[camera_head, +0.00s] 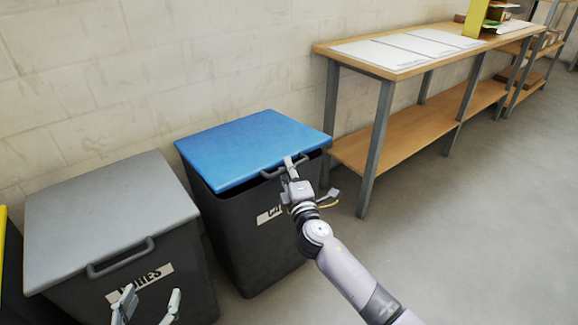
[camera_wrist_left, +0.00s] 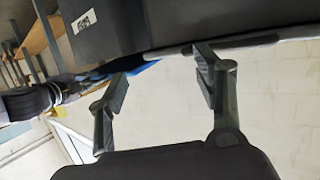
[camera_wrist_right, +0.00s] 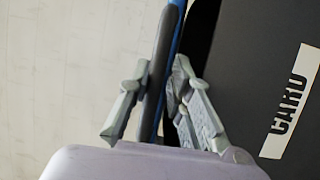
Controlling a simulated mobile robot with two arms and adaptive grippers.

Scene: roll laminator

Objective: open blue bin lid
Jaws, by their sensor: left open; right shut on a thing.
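The blue lid (camera_head: 250,143) lies on a dark bin (camera_head: 235,225), whose label reads CARD in the right wrist view (camera_wrist_right: 290,105). A dark gap shows under the lid's front and right edge, so it is tilted slightly up. My right gripper (camera_head: 288,166) is shut on the lid's grey front handle (camera_head: 268,174); in the right wrist view its fingers (camera_wrist_right: 160,85) close around the handle bar. My left gripper (camera_head: 146,304) is open and empty in front of the grey-lidded bin; its spread fingers show in the left wrist view (camera_wrist_left: 163,78).
A bin with a grey lid (camera_head: 105,210) and handle stands to the left, close to the blue-lidded bin. A wooden workbench (camera_head: 440,50) with metal legs stands to the right. A pale wall is behind the bins; the floor at right is clear.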

